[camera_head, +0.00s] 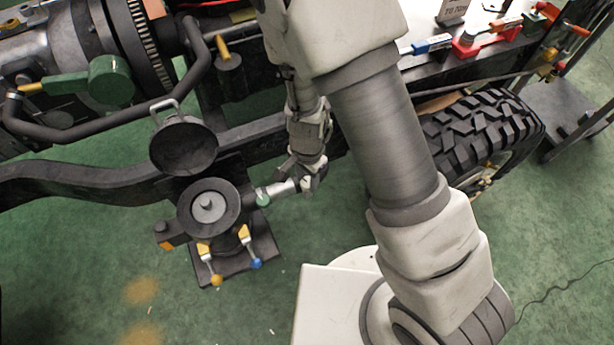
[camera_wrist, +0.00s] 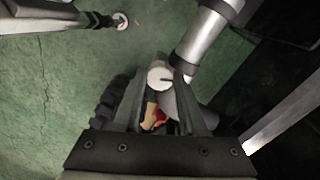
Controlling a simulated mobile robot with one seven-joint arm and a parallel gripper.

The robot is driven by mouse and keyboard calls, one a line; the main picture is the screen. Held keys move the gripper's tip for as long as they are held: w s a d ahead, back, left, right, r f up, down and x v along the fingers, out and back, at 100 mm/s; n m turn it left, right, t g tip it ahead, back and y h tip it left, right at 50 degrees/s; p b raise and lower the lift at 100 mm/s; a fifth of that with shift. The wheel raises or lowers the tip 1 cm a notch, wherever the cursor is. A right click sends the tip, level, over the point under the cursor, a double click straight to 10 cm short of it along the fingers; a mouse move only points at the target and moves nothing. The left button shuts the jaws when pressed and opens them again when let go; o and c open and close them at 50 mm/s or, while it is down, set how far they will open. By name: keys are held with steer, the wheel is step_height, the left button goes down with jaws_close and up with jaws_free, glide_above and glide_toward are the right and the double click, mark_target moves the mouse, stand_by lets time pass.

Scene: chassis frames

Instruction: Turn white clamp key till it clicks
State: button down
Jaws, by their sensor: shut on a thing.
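The white clamp key (camera_wrist: 159,76) shows in the wrist view as a round white knob with a dark line on its face. My gripper (camera_wrist: 163,96) is shut on it, with the fingertips at either side of the knob. In the head view my gripper (camera_head: 308,178) reaches down to the outer end of a silver cylinder (camera_head: 281,190), which joins the round dark housing (camera_head: 208,208) on its left. The key is small there and partly hidden by the fingers. The silver cylinder also shows in the wrist view (camera_wrist: 207,42), just beyond the key.
An open round lid (camera_head: 183,147) stands behind the housing. Yellow and blue-tipped levers (camera_head: 256,263) stick out in front. A dark frame rail (camera_head: 80,180) runs behind, with a knobbly tyre (camera_head: 480,130) at right. Coloured clamps (camera_head: 470,42) lie on the bench at upper right.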

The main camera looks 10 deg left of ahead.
mark_target(307, 182)
steer(key=shift+c, duration=2.2)
jaws_free()
step_height(307, 182, up, 17)
steer(key=p, duration=0.7)
steer(key=shift+r, duration=0.2)
